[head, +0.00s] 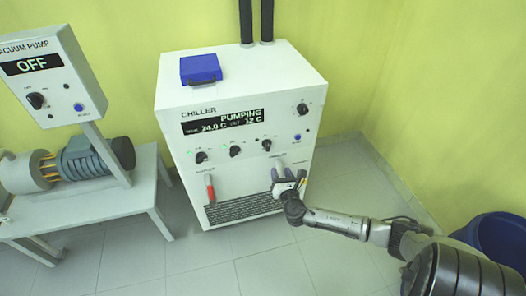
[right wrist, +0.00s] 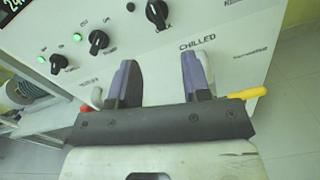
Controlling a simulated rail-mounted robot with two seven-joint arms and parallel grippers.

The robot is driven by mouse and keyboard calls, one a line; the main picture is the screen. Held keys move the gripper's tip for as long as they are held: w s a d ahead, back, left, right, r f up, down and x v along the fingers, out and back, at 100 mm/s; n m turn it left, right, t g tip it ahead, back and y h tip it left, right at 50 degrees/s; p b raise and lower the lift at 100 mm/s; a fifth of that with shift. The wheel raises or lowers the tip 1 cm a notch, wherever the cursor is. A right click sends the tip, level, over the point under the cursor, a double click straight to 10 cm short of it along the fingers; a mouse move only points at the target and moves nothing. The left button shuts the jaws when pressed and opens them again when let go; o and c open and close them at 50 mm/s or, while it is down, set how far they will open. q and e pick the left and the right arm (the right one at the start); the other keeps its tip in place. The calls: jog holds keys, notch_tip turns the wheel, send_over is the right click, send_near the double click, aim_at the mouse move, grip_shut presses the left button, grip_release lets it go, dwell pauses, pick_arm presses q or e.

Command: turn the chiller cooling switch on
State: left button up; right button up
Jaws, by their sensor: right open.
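The white chiller (head: 240,185) stands against the wall; its display (head: 222,120) reads PUMPING, 24.0 C and 12 C. A row of three black knobs sits below: left (head: 201,157), middle (head: 235,151) and right (head: 266,144). Green lamps glow beside the left and middle knobs; the lamp by the right knob looks dark. The knob labels are too small to read, so I cannot tell which is cooling. My right gripper (head: 287,178) is open and empty in front of the lower right panel. In the right wrist view its fingers (right wrist: 160,68) are below the right knob (right wrist: 157,14).
Another knob (head: 302,109) is at the chiller's upper right. A red handle (head: 210,188) and a yellow handle (right wrist: 250,93) are low on its front. A blue box (head: 200,69) lies on top. A vacuum pump (head: 90,158) is left; a blue bin (head: 500,238) is right.

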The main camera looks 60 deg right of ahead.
aim_at(269, 147)
jog(key=w+d+n+b, duration=0.1)
jog(key=w+d, duration=0.1)
jog(key=w, duration=0.1)
jog(key=w+d+n+b, duration=0.1)
jog(key=w+d+b, duration=0.1)
jog(key=w+d, duration=0.1)
jog(key=w+d+b, duration=0.2)
jog(key=w, duration=0.1)
jog(key=shift+d+f+n, duration=0.15)
jog(key=shift+d+n, duration=0.05)
jog(key=shift+n, duration=0.2)
jog(key=shift+b+x, duration=0.55)
jog(key=shift+x, duration=0.6)
jog(key=shift+c, duration=0.2)
jog(key=c, duration=0.3)
grip_shut()
